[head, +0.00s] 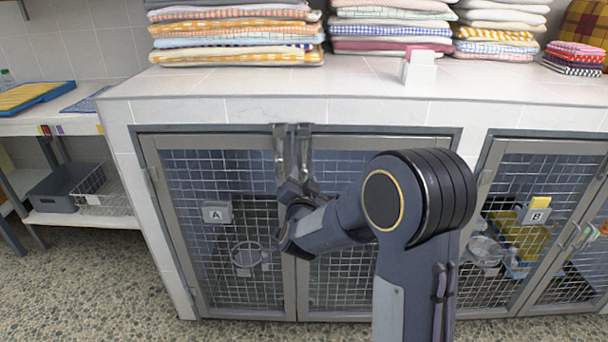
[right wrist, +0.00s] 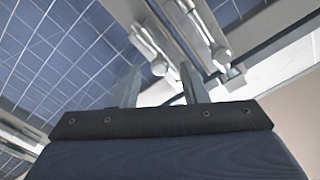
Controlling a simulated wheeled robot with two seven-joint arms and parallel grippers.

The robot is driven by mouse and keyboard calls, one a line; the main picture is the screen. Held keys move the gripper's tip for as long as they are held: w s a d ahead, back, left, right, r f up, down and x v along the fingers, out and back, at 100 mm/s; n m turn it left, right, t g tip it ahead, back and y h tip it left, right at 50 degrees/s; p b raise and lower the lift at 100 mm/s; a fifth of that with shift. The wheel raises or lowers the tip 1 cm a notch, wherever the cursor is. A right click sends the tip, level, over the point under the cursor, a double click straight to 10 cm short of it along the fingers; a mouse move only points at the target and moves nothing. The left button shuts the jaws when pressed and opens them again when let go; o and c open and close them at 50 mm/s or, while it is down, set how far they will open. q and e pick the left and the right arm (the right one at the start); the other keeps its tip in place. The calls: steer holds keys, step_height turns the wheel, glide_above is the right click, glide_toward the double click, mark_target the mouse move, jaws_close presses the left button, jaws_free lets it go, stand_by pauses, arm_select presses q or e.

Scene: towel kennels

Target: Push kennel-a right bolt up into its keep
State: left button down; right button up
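Kennel-a is the double-door mesh kennel in the head view, with an "A" tag (head: 216,212) on its left door. My right gripper (head: 291,150) is up at the top of the doors' meeting stiles, over the bolts. In the right wrist view, its two fingers (right wrist: 158,87) stand apart. The kennel-a right bolt (right wrist: 146,42) shows there, its round knob in line with the gap between the fingertips; contact cannot be told. The left bolt (right wrist: 207,35) lies beside it, outside the fingers. The right bolt's upper end and its keep are hidden behind a finger.
The white counter (head: 225,82) overhangs just above the doors, with folded towels (head: 236,35) stacked on it. Kennel B (head: 537,216) stands to the right. A shelf with a grey bin (head: 62,190) is at the left. The speckled floor in front is clear.

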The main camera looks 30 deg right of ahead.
mark_target(304, 174)
steer(key=shift+x, duration=2.35)
steer(key=shift+c, duration=0.3)
jaws_close()
